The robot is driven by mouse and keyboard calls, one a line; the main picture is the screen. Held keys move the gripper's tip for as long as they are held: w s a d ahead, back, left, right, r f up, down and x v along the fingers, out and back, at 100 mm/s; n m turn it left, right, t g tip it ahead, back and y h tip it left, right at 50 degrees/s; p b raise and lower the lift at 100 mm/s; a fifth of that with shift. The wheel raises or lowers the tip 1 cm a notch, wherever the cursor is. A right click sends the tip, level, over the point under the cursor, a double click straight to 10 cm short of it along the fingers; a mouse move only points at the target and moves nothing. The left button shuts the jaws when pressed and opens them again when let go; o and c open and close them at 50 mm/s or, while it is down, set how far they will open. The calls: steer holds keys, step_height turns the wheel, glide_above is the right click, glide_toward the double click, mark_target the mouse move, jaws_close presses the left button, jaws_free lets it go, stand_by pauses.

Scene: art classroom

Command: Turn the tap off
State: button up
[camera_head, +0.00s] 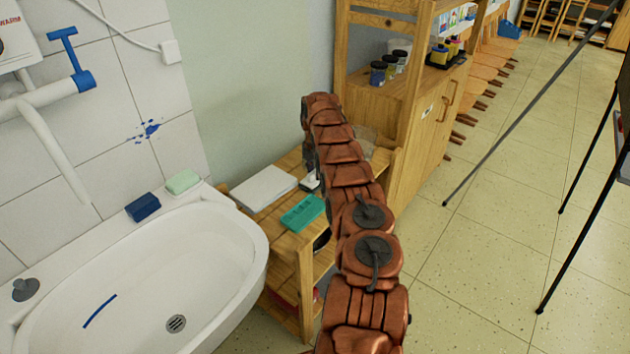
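The tap is a white pipe (40,98) on the tiled wall at the left, with a blue T-shaped handle (68,55) at its right end. A thin white spout (55,155) slants down from it towards the white sink (225,250). I see no clear stream of water. My brown segmented arm rises from the bottom centre to the right of the sink, well apart from the tap. My gripper's fingers cannot be made out; they are hidden behind the arm or out of sight.
A blue block (143,207) and a pale green block (183,181) lie on the sink's rim. A wooden shelf unit (303,265) with a green box (302,213) stands close beside my arm. A wooden cabinet (420,120) stands behind. Open floor (470,270) lies to the right, near dark easel legs.

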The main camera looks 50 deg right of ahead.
mark_target(314, 170)
jaws_close()
steer(key=shift+r, duration=0.15)
step_height(314, 170, up, 9)
steer(key=shift+w, duration=0.1)
step_height(314, 170, up, 9)
steer(key=p, duration=0.7)
